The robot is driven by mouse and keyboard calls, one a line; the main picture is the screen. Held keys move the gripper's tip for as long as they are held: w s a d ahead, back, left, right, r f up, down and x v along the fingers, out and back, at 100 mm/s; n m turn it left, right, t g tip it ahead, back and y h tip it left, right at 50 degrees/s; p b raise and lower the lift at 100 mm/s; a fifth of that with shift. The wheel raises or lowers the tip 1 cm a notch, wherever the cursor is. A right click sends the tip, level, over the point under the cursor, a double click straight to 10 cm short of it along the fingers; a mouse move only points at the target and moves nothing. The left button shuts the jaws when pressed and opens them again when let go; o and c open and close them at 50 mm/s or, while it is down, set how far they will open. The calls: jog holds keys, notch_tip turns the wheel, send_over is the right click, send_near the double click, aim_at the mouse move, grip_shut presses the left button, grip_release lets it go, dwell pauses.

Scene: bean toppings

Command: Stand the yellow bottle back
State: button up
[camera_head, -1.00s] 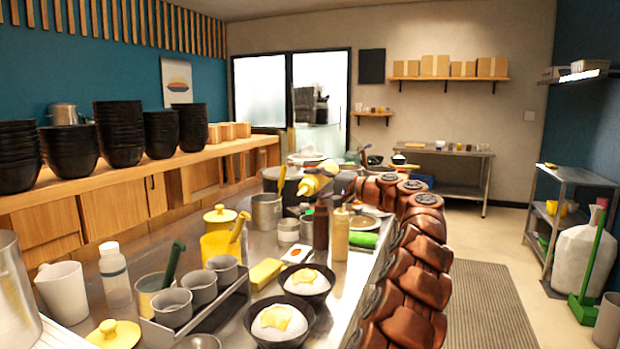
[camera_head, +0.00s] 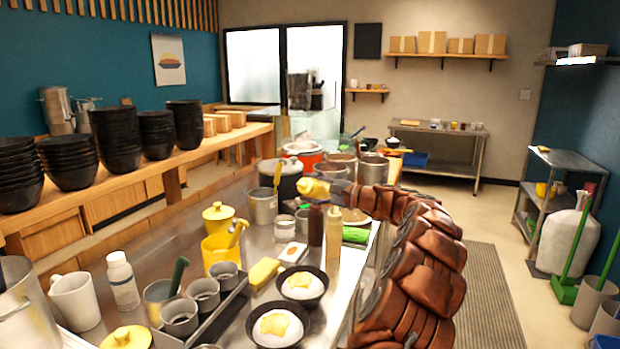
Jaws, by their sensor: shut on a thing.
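My gripper (camera_head: 338,186) is shut on the yellow bottle (camera_head: 314,188), at the end of my arm reaching in from the right. The bottle is held tilted, close to horizontal, above the steel counter (camera_head: 235,296); part of it is hidden by the gripper. A paler yellow bottle (camera_head: 333,236) and a dark brown bottle (camera_head: 316,226) stand upright on the counter below it. Two black bowls with white food and yellow topping stand nearer, one bowl (camera_head: 318,299) behind the other bowl (camera_head: 304,334).
A rack of grey cups (camera_head: 205,290) stands left of the bowls. Larger pots (camera_head: 374,169) stand behind my gripper.

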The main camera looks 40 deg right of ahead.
jog(key=shift+r+m+p, duration=0.15)
jog(key=shift+m+p, duration=0.85)
jog(key=shift+p, duration=0.8)
jog(key=shift+r+m+p, duration=0.1)
jog(key=shift+m+p, duration=0.9)
jog(key=shift+p, duration=0.75)
jog(key=m+p, duration=0.4)
jog(key=p, duration=0.5)
jog(key=shift+m, duration=0.4)
jog(key=shift+f+m+p, duration=0.2)
jog(key=shift+m+p, duration=0.2)
jog(key=shift+m, duration=1.6)
jog(key=shift+f, duration=0.1)
